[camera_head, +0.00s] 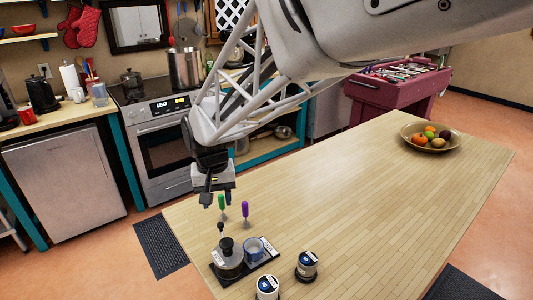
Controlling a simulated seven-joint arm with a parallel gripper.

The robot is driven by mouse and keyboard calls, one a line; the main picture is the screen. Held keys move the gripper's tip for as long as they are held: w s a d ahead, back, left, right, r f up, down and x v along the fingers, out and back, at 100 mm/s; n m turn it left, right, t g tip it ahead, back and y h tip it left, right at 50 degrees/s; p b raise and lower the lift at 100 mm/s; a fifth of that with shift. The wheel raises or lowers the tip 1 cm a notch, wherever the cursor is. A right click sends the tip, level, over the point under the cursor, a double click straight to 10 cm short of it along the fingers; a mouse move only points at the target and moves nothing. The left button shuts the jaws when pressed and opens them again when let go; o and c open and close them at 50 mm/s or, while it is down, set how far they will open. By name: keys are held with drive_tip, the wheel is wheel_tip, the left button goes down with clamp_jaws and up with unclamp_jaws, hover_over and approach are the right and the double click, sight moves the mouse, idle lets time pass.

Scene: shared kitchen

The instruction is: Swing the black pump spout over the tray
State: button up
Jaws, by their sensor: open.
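A grey pump container (229,265) with a black top (227,244) stands on the left part of a dark tray (262,266) near the table's front left. A small black knob on a thin stem (221,228) rises behind the top; I cannot tell which way the black spout points at this size.
A green-handled tool (222,202) and a purple-handled tool (245,209) stand upright behind the tray, close to my gripper. A fruit bowl (430,142) sits far right; mid-table is clear.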

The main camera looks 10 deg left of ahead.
sight(220, 224)
drive_tip(key=shift+f, duration=0.15)
drive_tip(key=shift+f, duration=3.75)
drive_tip(key=shift+c, duration=0.4)
clamp_jaws()
